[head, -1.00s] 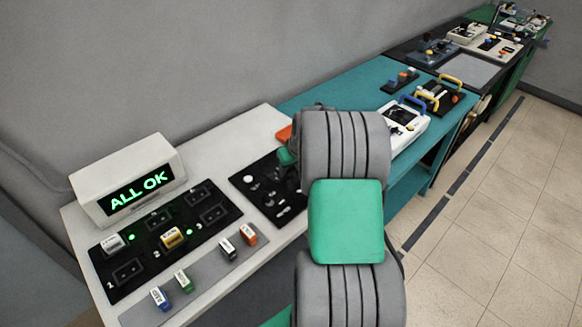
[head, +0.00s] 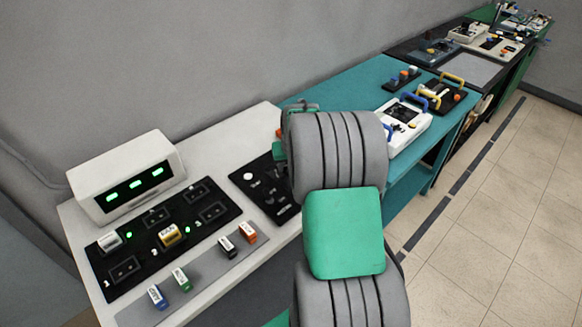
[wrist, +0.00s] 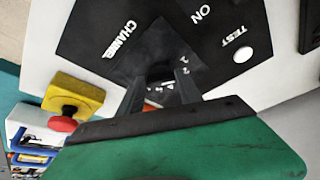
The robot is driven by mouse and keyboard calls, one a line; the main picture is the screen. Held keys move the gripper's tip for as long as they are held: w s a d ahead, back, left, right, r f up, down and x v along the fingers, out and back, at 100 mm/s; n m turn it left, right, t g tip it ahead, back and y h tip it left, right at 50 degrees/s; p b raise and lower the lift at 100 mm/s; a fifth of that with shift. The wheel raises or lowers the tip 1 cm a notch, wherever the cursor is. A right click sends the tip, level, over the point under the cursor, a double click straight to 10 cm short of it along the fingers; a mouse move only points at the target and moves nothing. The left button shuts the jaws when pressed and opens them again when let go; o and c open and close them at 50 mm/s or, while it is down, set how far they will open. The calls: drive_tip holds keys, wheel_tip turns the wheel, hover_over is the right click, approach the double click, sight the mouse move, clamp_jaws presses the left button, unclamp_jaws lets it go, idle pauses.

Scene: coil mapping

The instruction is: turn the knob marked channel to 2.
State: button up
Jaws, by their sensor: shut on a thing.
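The black panel (wrist: 90,35) with the white labels CHANNEL, ON and TEST fills the upper part of the wrist view. The channel knob (wrist: 158,68) is dark and sits beside the CHANNEL label. My gripper (wrist: 160,90) is shut on this knob, with one finger on each side of it. The knob's pointer and most of its number marks are hidden or too small to read. In the head view the panel (head: 248,190) shows partly behind my arm, which hides the gripper and the knob.
A white button (wrist: 243,54) is next to TEST. A yellow box with a red button (wrist: 64,123) stands near the panel. In the head view, a white display box (head: 125,175) shows three green marks above a black socket board (head: 165,235). A teal table (head: 350,95) lies beyond.

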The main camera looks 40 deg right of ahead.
drive_tip(key=shift+w+a+m+h+b, duration=0.15)
drive_tip(key=shift+m+h+b, duration=0.35)
drive_tip(key=shift+m, duration=0.7)
drive_tip(key=shift+g, duration=0.3)
drive_tip(key=shift+r, duration=0.1)
drive_tip(key=o, duration=1.4)
drive_tip(key=b+v, duration=0.1)
drive_tip(key=v, duration=0.6)
drive_tip(key=shift+r, duration=0.3)
